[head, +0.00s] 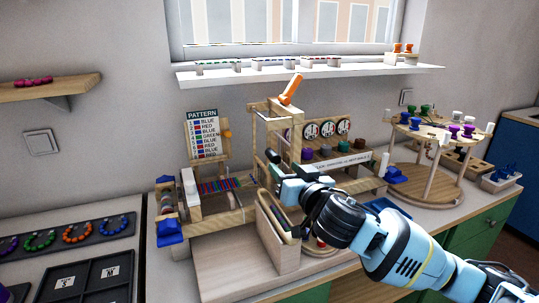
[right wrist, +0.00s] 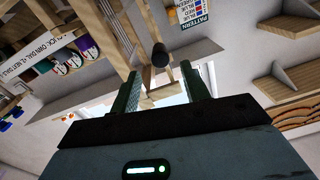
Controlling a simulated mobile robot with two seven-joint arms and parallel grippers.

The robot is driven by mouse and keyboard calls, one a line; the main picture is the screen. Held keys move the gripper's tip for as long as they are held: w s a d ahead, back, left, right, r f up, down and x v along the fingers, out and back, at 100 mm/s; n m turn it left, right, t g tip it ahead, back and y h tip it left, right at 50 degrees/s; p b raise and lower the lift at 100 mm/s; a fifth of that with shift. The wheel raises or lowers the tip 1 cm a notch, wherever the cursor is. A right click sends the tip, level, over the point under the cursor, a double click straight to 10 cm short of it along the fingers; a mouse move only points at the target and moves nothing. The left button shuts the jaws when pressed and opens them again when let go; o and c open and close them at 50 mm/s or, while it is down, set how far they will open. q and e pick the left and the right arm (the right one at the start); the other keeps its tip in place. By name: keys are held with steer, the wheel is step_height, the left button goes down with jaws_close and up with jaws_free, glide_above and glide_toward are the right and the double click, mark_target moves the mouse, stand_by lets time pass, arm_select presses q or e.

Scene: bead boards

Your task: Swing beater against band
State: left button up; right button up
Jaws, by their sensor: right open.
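The small wooden loom stands on the worktop. Its striped woven band (head: 218,186) lies across the frame, in red, blue and green. An upright wooden frame (head: 254,135) rises at the right of the band; I cannot tell for sure that it is the beater. My right gripper (head: 272,165) is open beside the loom's right part. In the right wrist view a dark round-ended knob (right wrist: 160,55) shows between and beyond the open fingers (right wrist: 163,80); contact cannot be told. My left gripper is not in view.
A pattern card (head: 203,134) stands behind the loom. An orange lever (head: 291,90) tops a wooden post. A round wooden stand (head: 432,135) with colored spools is at right. A black tray (head: 88,278) and bead boards lie at left.

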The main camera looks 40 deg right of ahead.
mark_target(277, 160)
steer(key=shift+w+d+p, duration=0.1)
steer(key=shift+w+d, duration=0.15)
steer(key=shift+w, duration=1)
steer(key=shift+w+d+p, duration=0.15)
steer(key=shift+w+d, duration=0.05)
steer(key=shift+w, duration=1)
steer(key=shift+w+d+p, duration=0.1)
steer(key=shift+w+d, duration=0.15)
steer(key=shift+w, duration=1)
steer(key=shift+c, duration=0.4)
jaws_close()
